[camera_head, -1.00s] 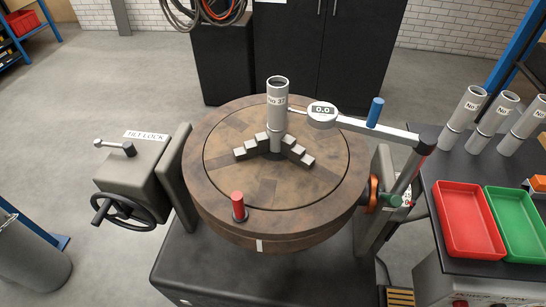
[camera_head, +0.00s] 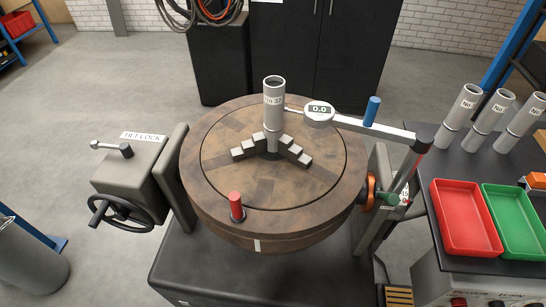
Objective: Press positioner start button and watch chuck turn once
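The round brown positioner table (camera_head: 215,185) sits on a dark base. Neither gripper is in view.
A tilt lock housing with a handwheel (camera_head: 121,212) stands left of the table. The gauge arm (camera_head: 372,128) reaches over from the right. A bench at right holds a red tray (camera_head: 466,222), a green tray (camera_head: 514,224) and several grey tubes (camera_head: 463,110).

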